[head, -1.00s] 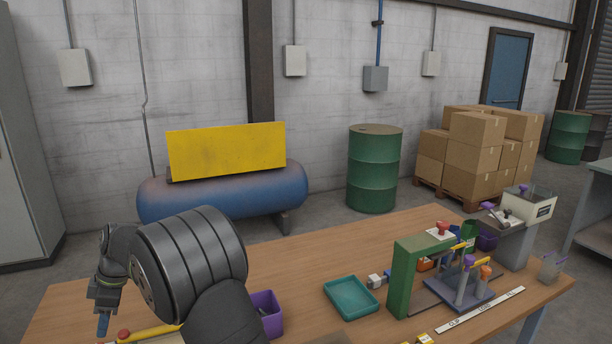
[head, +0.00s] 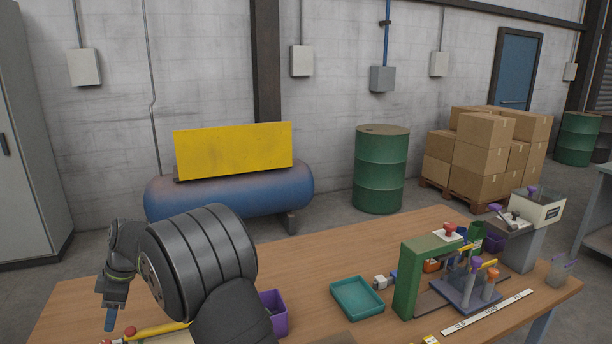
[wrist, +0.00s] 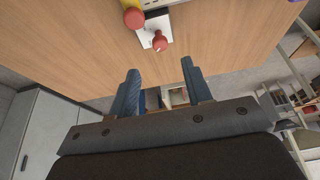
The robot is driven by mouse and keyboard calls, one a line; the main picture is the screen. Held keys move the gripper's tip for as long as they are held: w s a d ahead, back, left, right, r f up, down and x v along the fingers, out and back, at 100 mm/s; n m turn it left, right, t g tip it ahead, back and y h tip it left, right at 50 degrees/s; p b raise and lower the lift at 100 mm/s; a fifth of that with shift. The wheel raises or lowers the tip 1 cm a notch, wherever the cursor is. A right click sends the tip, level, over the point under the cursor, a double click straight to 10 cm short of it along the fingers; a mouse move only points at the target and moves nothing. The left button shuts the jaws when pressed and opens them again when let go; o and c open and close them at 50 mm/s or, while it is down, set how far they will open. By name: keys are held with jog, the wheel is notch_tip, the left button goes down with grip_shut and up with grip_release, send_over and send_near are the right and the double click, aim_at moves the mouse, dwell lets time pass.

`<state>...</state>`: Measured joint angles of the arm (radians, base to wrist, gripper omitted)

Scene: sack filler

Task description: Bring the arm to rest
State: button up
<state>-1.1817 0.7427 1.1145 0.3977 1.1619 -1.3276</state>
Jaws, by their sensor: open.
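My gripper (head: 110,319) is at the left end of the wooden table in the head view, with its blue fingers pointing down. In the wrist view my gripper (wrist: 158,80) shows two blue fingers spread apart with nothing between them. Beyond the fingertips in that view are a red knob (wrist: 159,41) on a white plate and a second red knob (wrist: 133,18) on a yellow part. My dark arm covers part of the table's left side in the head view.
The wooden table (head: 310,262) holds a purple bin (head: 279,325) beside my arm, a teal tray (head: 357,297) and a green frame (head: 408,283). A blue-grey stand with upright handles (head: 468,291) is at the right. Bare tabletop lies behind the tray.

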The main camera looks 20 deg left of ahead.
aim_at(106, 343)
jog(key=x, duration=0.8)
jog(key=shift+f, duration=0.1)
jog(key=m+t, duration=0.1)
jog(key=m, duration=0.2)
jog(key=shift+d+y, duration=0.2)
jog(key=shift+y, duration=0.2)
jog(key=m, duration=0.2)
jog(key=m+t, duration=0.2)
jog(key=m, duration=0.1)
jog(key=shift+s+m, duration=0.3)
jog(key=shift+s+m+t, duration=0.15)
jog(key=shift+m+t, duration=0.85)
jog(key=shift+m, duration=1.3)
jog(key=shift+s+a+m+t, duration=0.1)
jog(key=shift+m+t, duration=0.4)
jog(key=shift+m, duration=1.2)
jog(key=shift+h, duration=0.3)
jog(key=shift+w+n+g+y, duration=0.1)
jog(key=shift+n+g+y, duration=0.2)
jog(key=shift+n, duration=0.75)
jog(key=shift+w+n+g+y, duration=0.15)
jog(key=shift+n+g, duration=0.25)
jog(key=shift+n, duration=0.65)
jog(key=shift+n+g, duration=0.4)
jog(key=shift+n, duration=0.5)
